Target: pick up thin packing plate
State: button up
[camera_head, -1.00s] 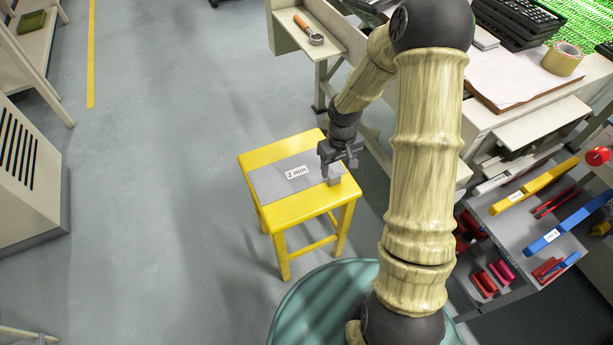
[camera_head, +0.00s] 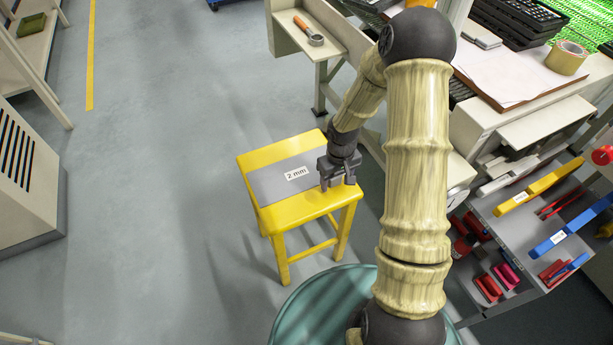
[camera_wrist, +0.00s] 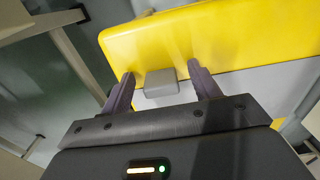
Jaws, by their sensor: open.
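The thin packing plate (camera_head: 265,185) is a flat grey strip with a white "2 mm" label. It lies across the top of a yellow stool (camera_head: 284,213). In the wrist view, its grey surface (camera_wrist: 240,88) and a small raised grey block (camera_wrist: 161,83) at its end show. My gripper (camera_head: 337,185) is at the right end of the plate, low over the stool. It is open, and in the wrist view the block appears between its two fingers (camera_wrist: 161,73). I cannot tell whether the fingers touch it.
A desk with paper (camera_head: 510,75) and a tape roll (camera_head: 566,57) stands right of the stool. A tool rack (camera_head: 520,225) with coloured tools is at the lower right. A vented cabinet (camera_head: 32,180) stands at the left. The floor left of the stool is clear.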

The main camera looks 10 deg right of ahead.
dwell(0.4)
grip_shut()
jog(key=shift+r, duration=0.2)
notch_tip(320, 180, up, 10)
jog(key=p, duration=0.3)
jog(key=shift+f, duration=0.1)
dwell(0.3)
